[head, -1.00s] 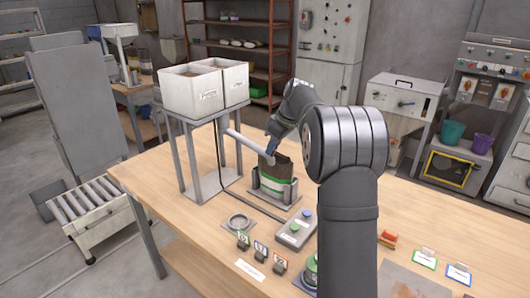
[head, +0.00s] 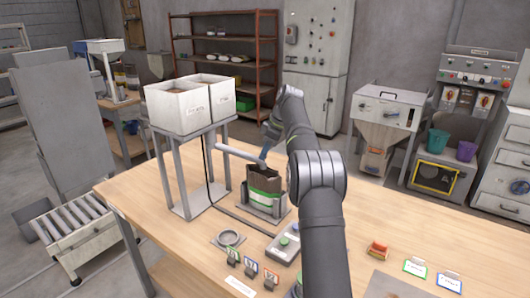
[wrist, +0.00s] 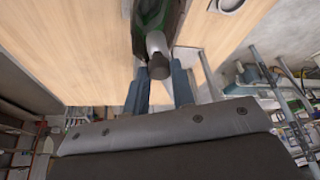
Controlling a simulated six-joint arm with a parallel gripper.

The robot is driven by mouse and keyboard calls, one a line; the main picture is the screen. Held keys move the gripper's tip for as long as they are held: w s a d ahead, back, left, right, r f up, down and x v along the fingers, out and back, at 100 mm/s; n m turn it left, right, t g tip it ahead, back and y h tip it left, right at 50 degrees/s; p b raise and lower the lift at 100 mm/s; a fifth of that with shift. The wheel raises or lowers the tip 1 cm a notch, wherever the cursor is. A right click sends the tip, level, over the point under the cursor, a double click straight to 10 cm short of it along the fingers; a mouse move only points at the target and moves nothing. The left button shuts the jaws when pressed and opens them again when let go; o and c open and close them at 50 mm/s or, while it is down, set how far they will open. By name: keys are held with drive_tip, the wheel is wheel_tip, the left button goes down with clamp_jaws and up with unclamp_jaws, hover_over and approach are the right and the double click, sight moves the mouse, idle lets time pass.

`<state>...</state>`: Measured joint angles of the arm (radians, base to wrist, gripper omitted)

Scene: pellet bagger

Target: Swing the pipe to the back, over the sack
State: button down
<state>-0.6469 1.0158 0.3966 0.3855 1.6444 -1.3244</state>
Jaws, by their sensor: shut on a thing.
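The pipe (head: 238,153) is a light grey tube that slants from beside the hopper stand down to the sack's mouth. Its dark open end shows in the wrist view (wrist: 158,66). My gripper (head: 265,153) is shut on the pipe near that end, with its blue fingers on either side of it in the wrist view (wrist: 160,88). The sack (head: 264,184) is dark with a green and white band and stands upright in a grey holder. The pipe's end appears at or just above the sack's top; the exact gap is unclear.
Two white bins (head: 190,103) stand on the grey stand (head: 178,172) to the left. A ring (head: 229,239), a button box (head: 285,247) and several small tags (head: 250,268) lie in front. The bench (head: 150,215) is clear at left.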

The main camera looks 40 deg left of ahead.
drive_tip(key=shift+a+r, duration=0.1)
drive_tip(key=shift+a, duration=0.05)
drive_tip(key=c, duration=1.2)
unclamp_jaws()
drive_tip(key=shift+w, duration=0.1)
drive_tip(key=shift+c, duration=0.2)
drive_tip(key=v, duration=0.7)
drive_tip(key=shift+r, duration=0.15)
drive_tip(key=shift+x, duration=3.7)
